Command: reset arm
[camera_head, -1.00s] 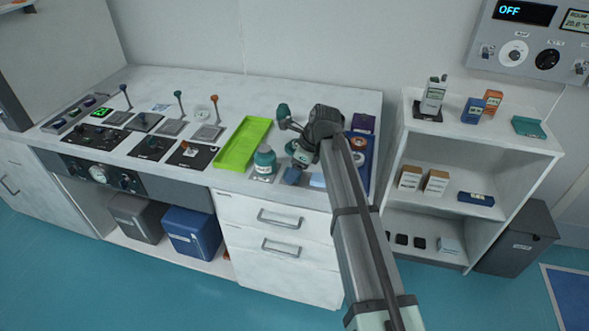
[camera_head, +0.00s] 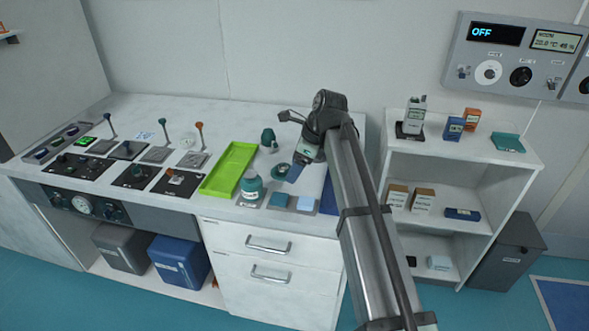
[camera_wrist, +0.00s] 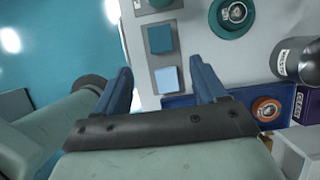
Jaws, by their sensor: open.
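My gripper (camera_head: 297,172) hangs over the right end of the white bench (camera_head: 330,115), its blue fingers tilted downward. In the wrist view, the two blue fingers of the gripper (camera_wrist: 159,72) stand wide apart with nothing between them. A teal square (camera_wrist: 160,38) and a light blue square (camera_wrist: 165,78) lie on grey pads beyond the fingertips. A round teal dish (camera_wrist: 234,14) is further right in that view. My arm hides part of the bench's right end in the head view.
A dark cylinder (camera_wrist: 297,60) and a blue tray (camera_wrist: 200,101) holding an orange round item (camera_wrist: 266,108) are near the right finger. A white shelf unit (camera_head: 455,155) stands right of the bench.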

